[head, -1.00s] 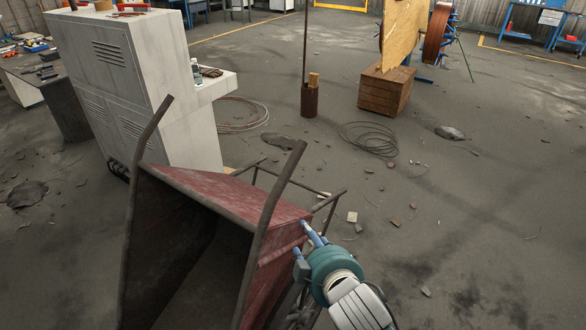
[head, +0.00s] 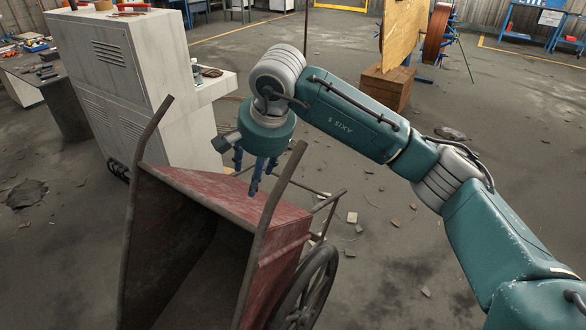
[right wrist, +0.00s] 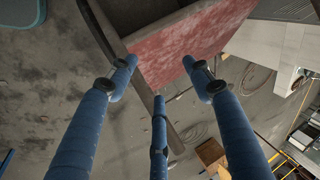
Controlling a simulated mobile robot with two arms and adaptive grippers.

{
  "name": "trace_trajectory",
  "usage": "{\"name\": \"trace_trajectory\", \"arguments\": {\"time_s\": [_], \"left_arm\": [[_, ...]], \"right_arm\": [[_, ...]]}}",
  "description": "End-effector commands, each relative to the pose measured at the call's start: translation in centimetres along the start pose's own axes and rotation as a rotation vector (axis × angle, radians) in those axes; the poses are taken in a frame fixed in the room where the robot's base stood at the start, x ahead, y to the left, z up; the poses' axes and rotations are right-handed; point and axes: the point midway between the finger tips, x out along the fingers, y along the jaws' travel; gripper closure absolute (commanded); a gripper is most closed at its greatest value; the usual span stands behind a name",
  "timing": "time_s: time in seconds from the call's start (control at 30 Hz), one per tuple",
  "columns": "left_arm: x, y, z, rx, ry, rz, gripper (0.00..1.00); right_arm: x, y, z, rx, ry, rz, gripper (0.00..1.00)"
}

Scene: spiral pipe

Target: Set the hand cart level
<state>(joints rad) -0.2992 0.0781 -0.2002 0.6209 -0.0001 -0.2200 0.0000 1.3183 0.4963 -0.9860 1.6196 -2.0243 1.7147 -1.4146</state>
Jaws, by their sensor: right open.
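The hand cart (head: 190,185) has a rusty red tray and stands tilted, with its open side toward me and its two dark handles pointing up. One spoked wheel (head: 305,290) shows at its lower right. My right gripper (head: 254,178) is open and empty, fingers pointing down, just behind the upper end of the right handle (head: 283,180). In the right wrist view three blue fingers spread around the middle (right wrist: 160,78). A dark cart bar (right wrist: 112,32) and the red panel (right wrist: 190,45) lie beyond them; contact cannot be told. My left gripper is not in view.
A grey cabinet (head: 125,80) stands close behind the cart on the left. A wooden crate (head: 388,88) with a board sits at the back. Small rubble (head: 395,222) is scattered on the floor to the right, otherwise mostly clear.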

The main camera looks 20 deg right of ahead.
Motion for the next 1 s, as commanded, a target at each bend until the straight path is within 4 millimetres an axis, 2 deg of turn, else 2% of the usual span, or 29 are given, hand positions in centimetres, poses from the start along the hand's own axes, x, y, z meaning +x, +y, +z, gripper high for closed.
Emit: {"name": "trace_trajectory", "arguments": {"time_s": [0.03,0.1,0.2,0.27,0.37,0.8,1.0], "left_arm": [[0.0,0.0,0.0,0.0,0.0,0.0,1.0],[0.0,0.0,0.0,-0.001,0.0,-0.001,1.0],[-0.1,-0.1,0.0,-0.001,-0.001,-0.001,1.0],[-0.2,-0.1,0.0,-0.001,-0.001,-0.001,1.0],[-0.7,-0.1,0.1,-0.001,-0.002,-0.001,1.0],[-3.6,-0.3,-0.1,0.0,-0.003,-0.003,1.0],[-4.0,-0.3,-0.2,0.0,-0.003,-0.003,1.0]], "right_arm": [[-1.3,1.1,-2.8,-0.01,0.083,0.055,0.49],[-2.8,2.5,-5.5,-0.017,0.165,0.121,0.49],[-4.0,3.6,-7.5,-0.018,0.225,0.177,0.49],[-4.0,4.0,-8.0,-0.018,0.237,0.191,0.49],[-3.1,4.3,-8.4,-0.018,0.239,0.198,0.49],[4.2,5.7,-10.1,-0.018,0.235,0.194,0.49],[5.7,6.0,-10.4,-0.018,0.237,0.192,0.49]]}}
